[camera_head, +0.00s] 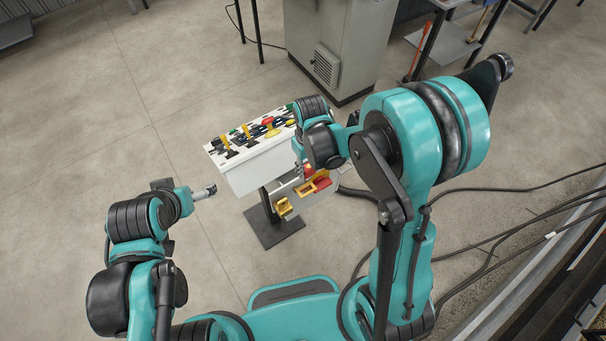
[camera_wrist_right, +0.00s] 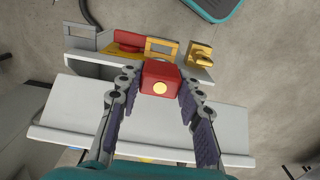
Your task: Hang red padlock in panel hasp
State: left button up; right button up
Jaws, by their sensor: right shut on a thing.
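The red padlock (camera_wrist_right: 160,78), a red block with a round yellow spot, is between the two fingers of my right gripper (camera_wrist_right: 158,92) in the right wrist view. That gripper is shut on it. Beyond it, a yellow open frame (camera_wrist_right: 174,46), a red handle-like part (camera_wrist_right: 127,38) and a yellow block (camera_wrist_right: 201,56) sit on a grey shelf of the panel. I cannot tell which part is the hasp. In the head view, my right gripper (camera_head: 302,171) is beside the panel (camera_head: 262,170), partly hidden by its arm. My left gripper (camera_head: 207,192) is left of the panel, apart from it.
The panel's top carries several coloured buttons and levers. It stands on a post with a dark base plate (camera_head: 272,232). A grey cabinet (camera_head: 335,45) stands behind. Cables lie on the floor at right. The floor at left is clear.

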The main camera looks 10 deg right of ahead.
aim_at(307, 176)
jog(key=shift+w+a+f, duration=0.1)
jog(key=shift+a, duration=0.2)
pick_arm(q)
jog(key=shift+s+a+r, duration=0.1)
jog(key=shift+s+a, duration=0.15)
jog(key=shift+a, duration=0.1)
jog(key=shift+d, duration=0.1)
pick_arm(e)
jog(key=shift+d+f, duration=0.1)
jog(key=shift+d, duration=0.05)
jog(key=shift+f+b, duration=0.15)
jog(key=shift+b, duration=0.25)
pick_arm(q)
notch_tip(307, 176, down, 6)
jog(key=b, duration=0.5)
jog(key=shift+r, duration=0.1)
pick_arm(e)
notch_tip(307, 176, down, 6)
jog(key=shift+r, duration=0.25)
pick_arm(q)
jog(key=shift+f+b, duration=0.45)
jog(key=shift+f+b, duration=2.35)
jog(key=shift+b, duration=0.05)
pick_arm(e)
jog(key=shift+f, duration=2.55)
